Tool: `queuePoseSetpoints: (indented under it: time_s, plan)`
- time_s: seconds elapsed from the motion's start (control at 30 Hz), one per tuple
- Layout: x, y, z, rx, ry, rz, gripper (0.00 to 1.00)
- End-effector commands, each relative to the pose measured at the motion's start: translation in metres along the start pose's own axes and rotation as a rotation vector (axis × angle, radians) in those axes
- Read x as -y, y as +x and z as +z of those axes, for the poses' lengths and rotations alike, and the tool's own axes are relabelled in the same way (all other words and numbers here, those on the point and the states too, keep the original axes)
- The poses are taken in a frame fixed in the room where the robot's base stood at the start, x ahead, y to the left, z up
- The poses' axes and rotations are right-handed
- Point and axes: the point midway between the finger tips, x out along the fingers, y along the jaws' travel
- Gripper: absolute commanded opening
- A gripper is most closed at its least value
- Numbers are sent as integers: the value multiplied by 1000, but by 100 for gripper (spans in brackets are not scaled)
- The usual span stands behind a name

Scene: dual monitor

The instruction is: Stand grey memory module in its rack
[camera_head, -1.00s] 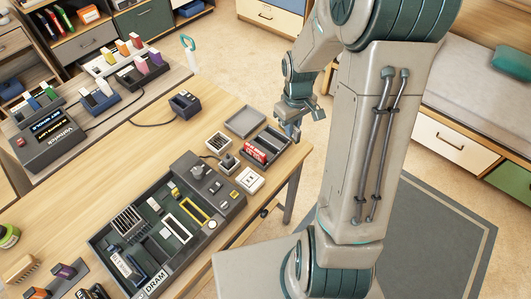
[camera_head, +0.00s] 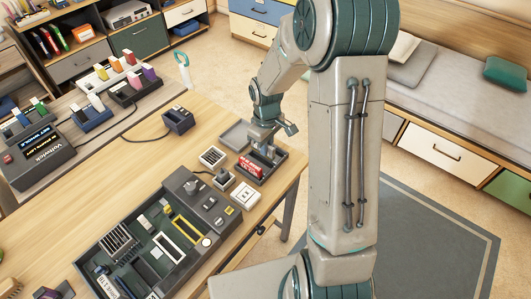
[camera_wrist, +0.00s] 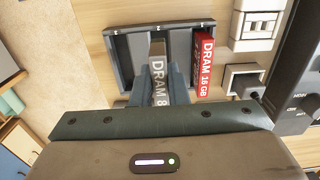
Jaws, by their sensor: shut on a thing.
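My gripper (camera_wrist: 160,82) is closed around the grey memory module (camera_wrist: 159,64), marked "DRAM 8", with one finger on each side. The module's lower edge is hidden, so I cannot tell whether it touches the floor of the dark divided tray (camera_wrist: 122,57). It is in line with the tray's middle compartment. The red "DRAM 16 GB" module (camera_wrist: 204,62) sits in the compartment to the right; the left one is empty. In the head view my gripper (camera_head: 266,150) is over the tray, beside the red module (camera_head: 250,167), and hides the grey one.
A shallow grey tray (camera_head: 236,135) lies just behind. A slotted pale block (camera_head: 212,157), a small socket block (camera_head: 224,180) and a white switch plate (camera_head: 245,195) stand close on the left. The dark board case (camera_head: 150,238) fills the front. The table edge is near on the right.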

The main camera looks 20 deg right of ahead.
Motion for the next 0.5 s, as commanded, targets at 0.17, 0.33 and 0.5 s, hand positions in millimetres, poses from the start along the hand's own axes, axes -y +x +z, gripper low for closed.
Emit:
queuePoseSetpoints:
  time_s: [0.17,0.33,0.5]
  plan:
    - [1,11,-6,2,2,-2,0]
    - [1,36,-5,3,2,-2,0]
    - [0,44,-5,0,3,0,0]
